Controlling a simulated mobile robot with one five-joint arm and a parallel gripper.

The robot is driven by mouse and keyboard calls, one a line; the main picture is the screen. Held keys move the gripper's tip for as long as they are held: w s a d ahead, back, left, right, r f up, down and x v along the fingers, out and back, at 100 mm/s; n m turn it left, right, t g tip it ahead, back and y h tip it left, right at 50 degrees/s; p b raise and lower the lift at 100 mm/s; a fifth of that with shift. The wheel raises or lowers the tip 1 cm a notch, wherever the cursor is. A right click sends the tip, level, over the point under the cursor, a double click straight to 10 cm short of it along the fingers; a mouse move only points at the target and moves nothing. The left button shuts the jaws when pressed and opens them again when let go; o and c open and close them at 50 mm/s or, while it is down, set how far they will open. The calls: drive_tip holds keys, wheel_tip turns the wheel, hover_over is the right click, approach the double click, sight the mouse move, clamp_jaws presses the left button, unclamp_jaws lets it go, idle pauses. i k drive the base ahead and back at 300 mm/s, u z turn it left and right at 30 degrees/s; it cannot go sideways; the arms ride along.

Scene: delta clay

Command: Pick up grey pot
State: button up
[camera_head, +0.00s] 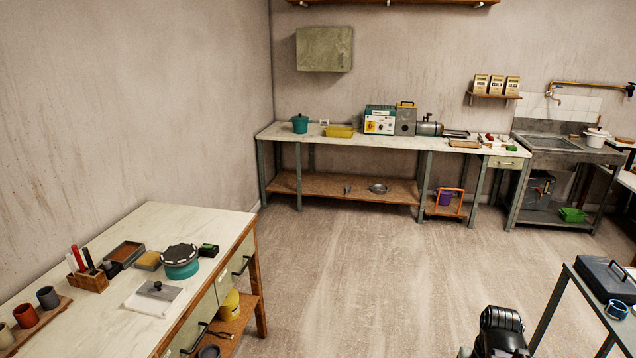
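A small dark grey pot (47,297) stands upright on a wooden board (50,318) at the left edge of the near left workbench. A red-brown pot (25,315) stands beside it, and a pale grey-green pot (5,335) is cut by the picture's left edge. Another dark grey round vessel (208,351) shows partly on the bench's lower shelf, cut by the bottom edge. A black part of my arm shows at the bottom right, far from the pots. My gripper's fingers cannot be made out.
The near left workbench (150,222) also holds a tool block (90,281), trays and a teal turntable (180,262). A side table with a dark case (605,280) stands at the right. A long bench lines the back wall. The middle floor (350,270) is clear.

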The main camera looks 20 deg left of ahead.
sight(46, 296)
drive_tip(key=z, duration=0.05)
drive_tip(key=i, duration=2.25)
drive_tip(key=u, duration=4.6)
drive_tip(key=i, duration=1.05)
drive_tip(key=z, duration=0.05)
